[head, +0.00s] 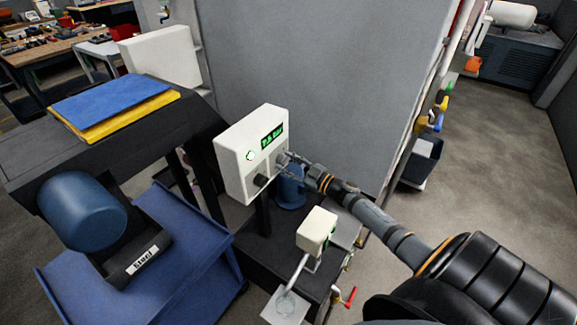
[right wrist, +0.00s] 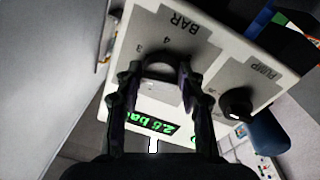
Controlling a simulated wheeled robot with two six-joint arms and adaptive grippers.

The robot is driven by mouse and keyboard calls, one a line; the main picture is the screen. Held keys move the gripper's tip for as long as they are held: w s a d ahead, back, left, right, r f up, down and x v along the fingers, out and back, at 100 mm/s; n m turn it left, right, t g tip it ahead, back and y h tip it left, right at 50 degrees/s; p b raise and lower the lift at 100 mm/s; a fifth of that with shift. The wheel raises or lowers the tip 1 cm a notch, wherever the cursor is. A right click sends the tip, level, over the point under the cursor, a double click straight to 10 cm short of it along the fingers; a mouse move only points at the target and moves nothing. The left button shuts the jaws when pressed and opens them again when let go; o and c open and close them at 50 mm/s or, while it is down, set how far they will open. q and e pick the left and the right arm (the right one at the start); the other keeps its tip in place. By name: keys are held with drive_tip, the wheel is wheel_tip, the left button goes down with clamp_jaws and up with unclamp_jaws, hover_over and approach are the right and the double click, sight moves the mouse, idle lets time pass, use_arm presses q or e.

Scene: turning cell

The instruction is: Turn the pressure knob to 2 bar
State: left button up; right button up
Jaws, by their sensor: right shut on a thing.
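A white control box (head: 235,160) with a lit green display (head: 272,137) stands on a dark post. In the right wrist view its display (right wrist: 153,125) seems to read about 2.8 bar, but it is small and tilted. My right gripper (head: 284,158) reaches the front panel from the right. Its fingers (right wrist: 156,72) are shut on the pressure knob (right wrist: 160,70), beside the BAR label and the marks 3 and 4. The fingers largely hide the knob, and its pointer is not clear. My left gripper is not in view.
A black PUMP knob (right wrist: 236,103) sits beside the gripped knob on the same panel. A small cream box (head: 316,230) on a stalk stands below my right arm. A blue cart (head: 185,255) is at the lower left. A grey panel (head: 325,80) rises behind.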

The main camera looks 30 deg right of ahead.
drive_tip(key=shift+f+n+b, duration=0.1)
drive_tip(key=shift+n+b, duration=0.7)
drive_tip(key=shift+n, duration=1.4)
drive_tip(key=o, duration=1.1)
drive_tip(key=shift+o, duration=0.2)
drive_tip(key=v, duration=1.2)
drive_tip(key=shift+d, duration=0.15)
